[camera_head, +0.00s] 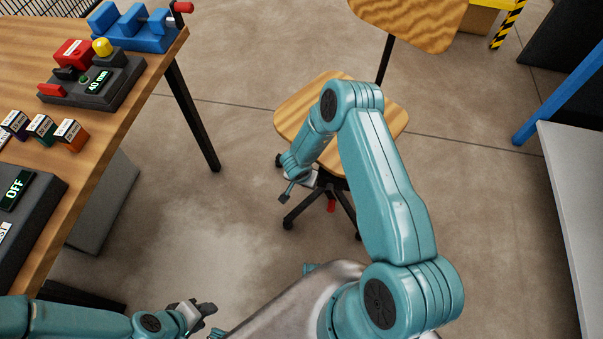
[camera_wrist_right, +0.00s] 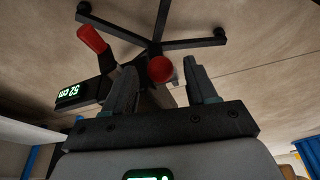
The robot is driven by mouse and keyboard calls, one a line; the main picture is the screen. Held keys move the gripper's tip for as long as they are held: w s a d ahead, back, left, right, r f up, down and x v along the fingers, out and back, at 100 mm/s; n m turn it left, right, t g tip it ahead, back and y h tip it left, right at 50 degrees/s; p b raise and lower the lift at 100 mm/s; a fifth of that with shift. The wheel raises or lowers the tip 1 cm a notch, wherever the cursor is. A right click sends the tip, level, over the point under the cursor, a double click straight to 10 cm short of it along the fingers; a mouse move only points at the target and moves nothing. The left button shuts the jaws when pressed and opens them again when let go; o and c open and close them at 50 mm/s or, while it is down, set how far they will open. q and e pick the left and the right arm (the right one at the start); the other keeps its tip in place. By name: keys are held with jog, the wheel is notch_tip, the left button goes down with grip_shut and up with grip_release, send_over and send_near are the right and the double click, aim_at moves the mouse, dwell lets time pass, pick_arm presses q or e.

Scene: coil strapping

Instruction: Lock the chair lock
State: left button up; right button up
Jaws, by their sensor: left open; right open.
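The chair has a wooden seat (camera_head: 394,117) and a black wheeled base (camera_head: 300,207) that stands on the floor. A red part (camera_head: 331,206) shows low by the base. In the right wrist view, a round red knob (camera_wrist_right: 160,69) and a red lever (camera_wrist_right: 91,38) show near the base legs; I cannot tell which is the lock. My right gripper (camera_wrist_right: 158,66) is open, with the round knob appearing between its fingertips. Whether they touch it is unclear. My right arm hides part of the chair. My left gripper (camera_head: 206,313) is open and empty, low beside the table.
A wooden table (camera_head: 120,140) at left holds a dark device reading 40 mm (camera_head: 97,82), small labelled boxes (camera_head: 70,134), a blue fixture (camera_head: 135,25) and a device reading OFF (camera_head: 17,190). A grey surface (camera_head: 575,190) stands at right. The floor between is clear.

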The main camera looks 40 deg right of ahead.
jog(key=p+v, duration=0.3)
jog(key=v, duration=1)
jog(key=shift+r, duration=0.25)
